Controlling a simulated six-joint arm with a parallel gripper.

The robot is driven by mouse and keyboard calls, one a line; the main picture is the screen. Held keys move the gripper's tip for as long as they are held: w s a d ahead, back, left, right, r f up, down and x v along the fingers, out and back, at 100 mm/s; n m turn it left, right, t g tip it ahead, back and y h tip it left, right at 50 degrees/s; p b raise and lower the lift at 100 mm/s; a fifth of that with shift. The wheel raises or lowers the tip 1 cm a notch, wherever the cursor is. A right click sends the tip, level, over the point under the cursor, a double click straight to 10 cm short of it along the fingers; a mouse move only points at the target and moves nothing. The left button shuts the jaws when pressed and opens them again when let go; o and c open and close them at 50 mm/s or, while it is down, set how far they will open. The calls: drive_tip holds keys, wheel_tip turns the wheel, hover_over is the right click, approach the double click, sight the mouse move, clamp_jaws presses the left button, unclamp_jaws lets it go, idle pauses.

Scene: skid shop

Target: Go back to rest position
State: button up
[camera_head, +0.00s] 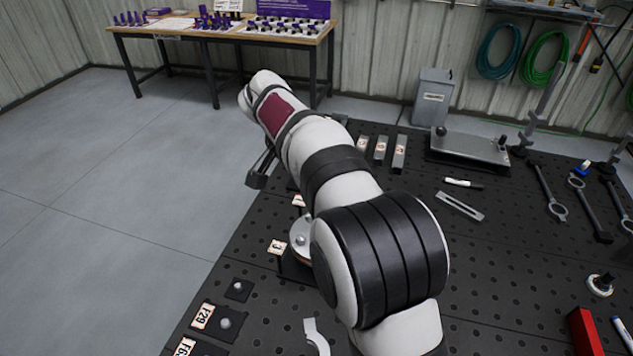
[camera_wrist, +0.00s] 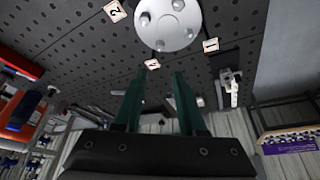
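My gripper (camera_wrist: 160,74) shows in the wrist view as two dark green fingers standing apart, with nothing held between them. In the head view a grey part of my gripper (camera_head: 262,170) sticks out left of my arm, past the bench's left edge; the rest is hidden behind the arm. A round silver disc with studs (camera_wrist: 167,22) is beyond the fingertips in the wrist view, apart from them, with small numbered tags around it. The disc also shows in the head view (camera_head: 300,238), partly hidden by my arm.
The black perforated bench (camera_head: 480,260) carries a metal tray (camera_head: 468,148), a marker (camera_head: 463,183), a slotted bar (camera_head: 460,206), wrenches (camera_head: 548,192) and a red block (camera_head: 584,332). A wooden table (camera_head: 190,30) with purple parts stands behind. The floor at left (camera_head: 110,190) is clear.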

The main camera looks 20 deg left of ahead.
drive_tip(key=shift+d, duration=0.1)
drive_tip(key=s+d+r+g+y, duration=0.2)
drive_tip(key=s+d+g, duration=0.1)
drive_tip(key=s+d, duration=1.5)
drive_tip(key=s+d+f+y, duration=0.1)
drive_tip(key=s+f, duration=0.1)
drive_tip(key=s, duration=0.5)
drive_tip(key=s+d+f+g+y, duration=0.1)
drive_tip(key=s+d+f, duration=0.1)
drive_tip(key=s, duration=0.5)
drive_tip(key=shift+s+d+f, duration=0.15)
drive_tip(key=shift+d+f, duration=0.1)
drive_tip(key=shift+f, duration=0.35)
